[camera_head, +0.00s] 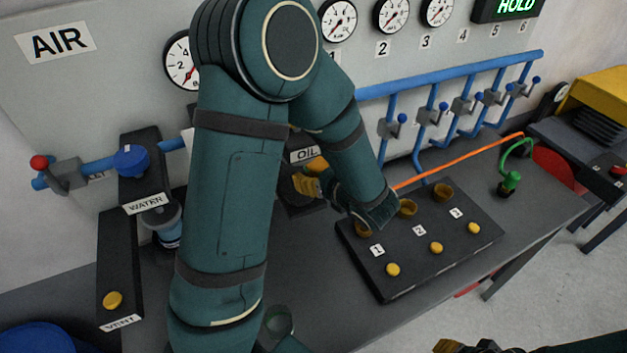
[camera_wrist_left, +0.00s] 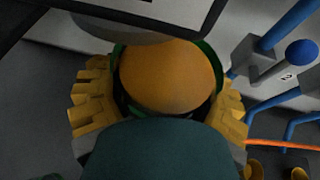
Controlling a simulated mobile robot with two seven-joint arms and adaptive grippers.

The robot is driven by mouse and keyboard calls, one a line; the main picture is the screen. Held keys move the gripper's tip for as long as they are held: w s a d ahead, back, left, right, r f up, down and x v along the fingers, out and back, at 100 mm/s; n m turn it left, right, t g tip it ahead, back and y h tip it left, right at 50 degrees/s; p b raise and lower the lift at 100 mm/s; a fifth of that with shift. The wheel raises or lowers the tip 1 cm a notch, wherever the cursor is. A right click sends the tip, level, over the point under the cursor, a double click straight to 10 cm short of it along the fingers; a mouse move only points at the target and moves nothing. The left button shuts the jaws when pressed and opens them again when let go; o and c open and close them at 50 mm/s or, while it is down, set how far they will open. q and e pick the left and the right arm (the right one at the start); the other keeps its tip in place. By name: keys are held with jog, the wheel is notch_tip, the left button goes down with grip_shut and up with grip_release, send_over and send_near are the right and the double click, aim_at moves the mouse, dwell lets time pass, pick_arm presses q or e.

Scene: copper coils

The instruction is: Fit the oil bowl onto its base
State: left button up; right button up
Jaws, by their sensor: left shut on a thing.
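The oil bowl shows as an amber rounded shape (camera_wrist_left: 167,75) with a green rim or guard around it in the left wrist view. My left gripper (camera_wrist_left: 158,112) is shut on it, with yellow fingers on both sides. In the head view, my left gripper (camera_head: 308,185) is by the OIL label (camera_head: 305,155), and a bit of the amber bowl (camera_head: 317,164) shows. My left arm hides most of the oil base. In the wrist view, a grey rounded part (camera_wrist_left: 120,28) is just above the bowl; I cannot tell whether they touch. My right gripper (camera_head: 466,346) is partly in view at the bottom edge.
The WATER unit (camera_head: 163,222) stands left of my left arm. A black panel (camera_head: 420,240) with numbered cups and yellow buttons lies right of it. Blue pipes (camera_head: 450,75) and gauges line the wall. An orange line (camera_head: 460,155) runs behind the panel.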

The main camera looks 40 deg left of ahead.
pick_arm(q)
jog(key=shift+w+a+f, duration=0.1)
jog(key=shift+a+f, duration=0.1)
jog(key=shift+a, duration=0.25)
notch_tip(320, 180, down, 3)
jog(key=shift+r, duration=0.1)
jog(key=shift+f, duration=0.2)
jog(key=shift+f+b, duration=0.1)
jog(key=shift+b, duration=0.25)
jog(key=o, duration=1.4)
jog(key=shift+c, duration=0.2)
